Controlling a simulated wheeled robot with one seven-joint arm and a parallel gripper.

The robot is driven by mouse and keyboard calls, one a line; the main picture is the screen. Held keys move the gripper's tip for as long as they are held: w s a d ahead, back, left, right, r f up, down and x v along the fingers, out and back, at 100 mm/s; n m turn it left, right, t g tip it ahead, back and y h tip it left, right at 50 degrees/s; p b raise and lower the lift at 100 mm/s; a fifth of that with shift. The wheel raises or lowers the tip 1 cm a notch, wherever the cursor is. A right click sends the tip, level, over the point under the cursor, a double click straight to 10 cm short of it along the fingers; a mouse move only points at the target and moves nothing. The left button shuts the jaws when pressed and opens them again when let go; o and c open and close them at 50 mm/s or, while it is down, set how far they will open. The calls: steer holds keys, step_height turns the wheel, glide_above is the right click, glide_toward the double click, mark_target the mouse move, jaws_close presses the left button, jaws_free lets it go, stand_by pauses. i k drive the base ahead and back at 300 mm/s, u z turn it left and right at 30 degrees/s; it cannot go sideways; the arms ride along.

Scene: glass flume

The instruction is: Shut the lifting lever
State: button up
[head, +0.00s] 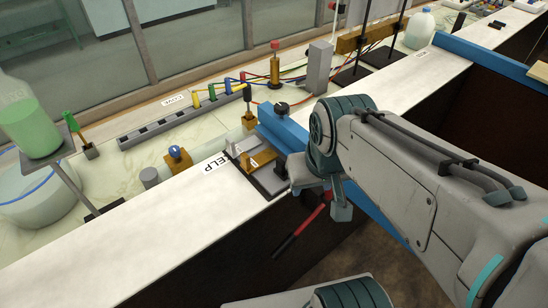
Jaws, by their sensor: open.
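A red rod with a dark lower end, which looks like the lifting lever (302,224), slants down and left below the bench's front edge. Its upper end runs behind my gripper (322,192), so its mount is hidden. My gripper is open at the end of my arm, close to the lever's upper end. I cannot tell whether they touch. A dark plate with grey and brass parts (265,172) sits at the bench edge just left of my gripper.
A blue rail (283,128) runs along the bench edge behind my arm. A label reading "HELP" (217,163) lies left of the dark plate. A flask of green liquid (28,122) stands on a stand at far left.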

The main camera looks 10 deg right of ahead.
mark_target(285, 245)
steer(key=u, duration=1.45)
steer(key=k, duration=1)
steer(key=z, duration=1.1)
